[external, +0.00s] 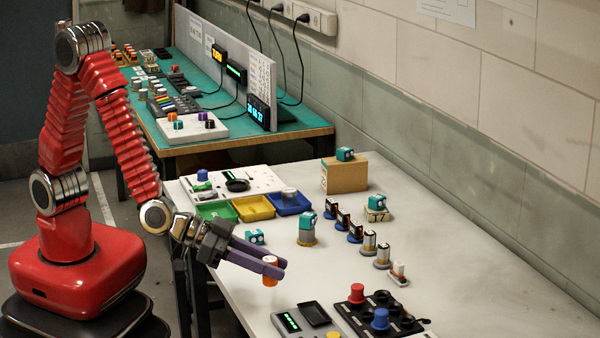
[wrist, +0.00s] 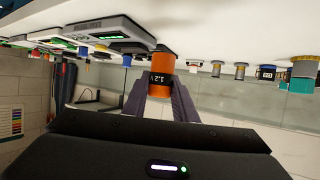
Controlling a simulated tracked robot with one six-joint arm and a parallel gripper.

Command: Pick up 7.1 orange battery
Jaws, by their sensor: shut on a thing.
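An orange battery (external: 270,273) with a pale top is between the purple-grey fingers of my gripper (external: 272,262) in the external view, above the white bench near its front edge. In the wrist view the orange battery (wrist: 160,72) has a black band that reads "1.2 V". My gripper (wrist: 160,98) is shut on it there. The wrist view shows the bench upside down. I cannot tell in the external view whether the battery's lower end touches the bench.
A row of batteries on stands (external: 355,233) runs along the bench to the right. A panel with red and blue knobs (external: 378,310) and a device with a green display (external: 290,320) lie at the front. Coloured trays (external: 254,208) stand behind. The bench (external: 470,270) is clear at right.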

